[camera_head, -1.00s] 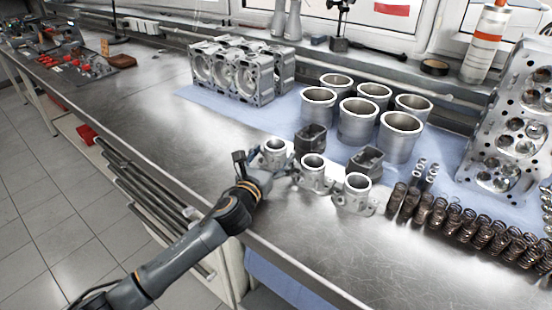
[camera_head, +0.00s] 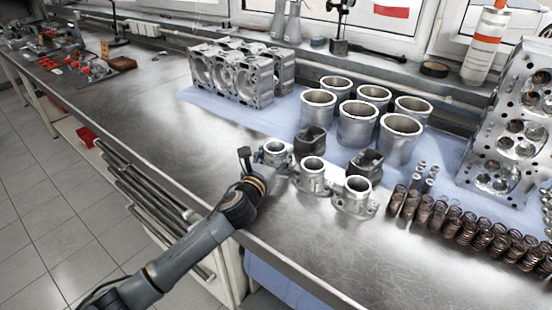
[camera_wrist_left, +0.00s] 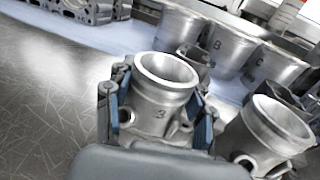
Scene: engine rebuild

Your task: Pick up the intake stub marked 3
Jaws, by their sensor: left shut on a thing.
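The intake stub marked 3 (camera_wrist_left: 165,85) is a short grey metal tube with a round open top and a flanged foot. I cannot tell whether the foot is clear of the bench. My right gripper is out of view.
Dark blocks (camera_head: 310,140), cylinder liners (camera_head: 357,122) and springs (camera_head: 440,212) are behind and to the right. The bench (camera_head: 150,115) to the left is bare.

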